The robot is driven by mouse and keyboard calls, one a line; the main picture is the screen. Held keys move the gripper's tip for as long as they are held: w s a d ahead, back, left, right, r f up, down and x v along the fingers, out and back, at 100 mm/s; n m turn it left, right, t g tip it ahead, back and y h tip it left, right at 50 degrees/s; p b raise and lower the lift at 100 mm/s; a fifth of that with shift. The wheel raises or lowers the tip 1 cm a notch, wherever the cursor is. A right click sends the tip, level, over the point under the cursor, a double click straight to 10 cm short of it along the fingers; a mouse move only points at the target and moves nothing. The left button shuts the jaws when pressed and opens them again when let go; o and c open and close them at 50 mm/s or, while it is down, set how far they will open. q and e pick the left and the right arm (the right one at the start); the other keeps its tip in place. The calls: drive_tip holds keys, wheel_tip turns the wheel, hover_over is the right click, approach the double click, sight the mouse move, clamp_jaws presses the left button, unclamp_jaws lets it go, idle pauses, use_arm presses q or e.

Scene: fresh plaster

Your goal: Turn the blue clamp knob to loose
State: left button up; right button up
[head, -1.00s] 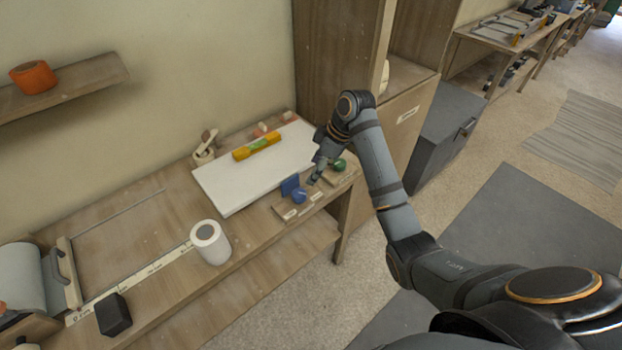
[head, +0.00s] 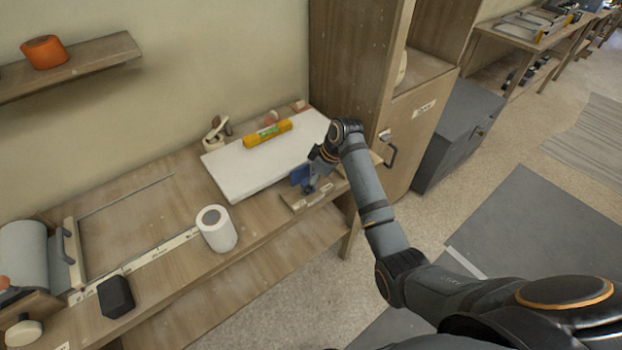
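The blue clamp (head: 299,174) stands at the front edge of the bench, beside the white board (head: 235,172). Its upright blue part shows, but its round knob is mostly hidden by my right gripper (head: 309,187). The gripper reaches down from the right and is at the knob; I cannot tell whether it touches it. Its fingers are too small and covered to show whether they are open or shut. A small labelled wooden plate (head: 294,203) lies under the clamp. My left gripper is not in view.
A yellow level (head: 267,134) lies on the white board. A white roll (head: 216,229) and a black block (head: 115,297) stand on the bench to the left. A wooden cabinet (head: 407,140) stands right of the bench.

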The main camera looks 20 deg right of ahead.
drive_tip(key=shift+f, duration=0.15)
drive_tip(key=c, duration=1.1)
drive_tip(key=shift+r+n+p, duration=0.3)
drive_tip(key=shift+n+p, duration=0.1)
drive_tip(key=shift+p, duration=0.3)
drive_tip(key=shift+c, duration=0.2)
drive_tip(key=shift+n+g+p, duration=0.3)
drive_tip(key=shift+n, duration=0.2)
drive_tip(key=shift+w+f+n, duration=0.1)
drive_tip(key=shift+f+n, duration=0.15)
drive_tip(key=shift+n, duration=0.15)
drive_tip(key=shift+y, duration=0.3)
drive_tip(key=o, duration=1.1)
drive_tip(key=shift+o, duration=0.2)
